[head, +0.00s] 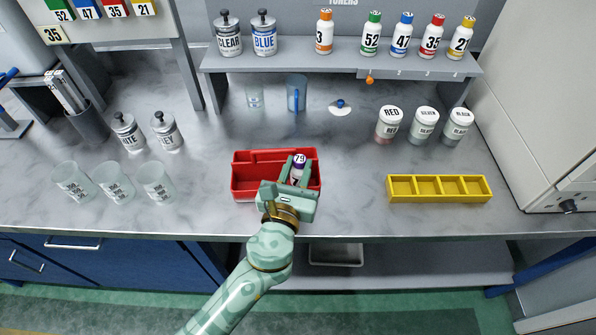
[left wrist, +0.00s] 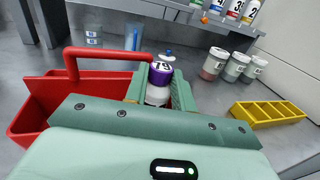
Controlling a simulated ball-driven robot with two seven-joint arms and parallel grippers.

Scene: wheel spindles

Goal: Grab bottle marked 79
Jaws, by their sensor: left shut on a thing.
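The bottle marked 79 (head: 299,165) is small and white with a purple band or cap. It stands between the fingers of my left gripper (head: 293,172), over the right part of a red carrier (head: 243,191). In the left wrist view the bottle (left wrist: 161,75) shows upright between the green fingers, with its number on the purple part. My left gripper is shut on it. The bottle's lower part is hidden by the gripper, so I cannot tell whether it touches the carrier's floor. My right gripper is not in view.
A yellow divided tray (head: 438,200) lies to the right. RED, SILVER and BLACK jars (head: 389,123) stand behind it. Glass cups (head: 156,181) stand at the left. A shelf (head: 340,53) with several numbered bottles runs along the back. The counter between carrier and yellow tray is clear.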

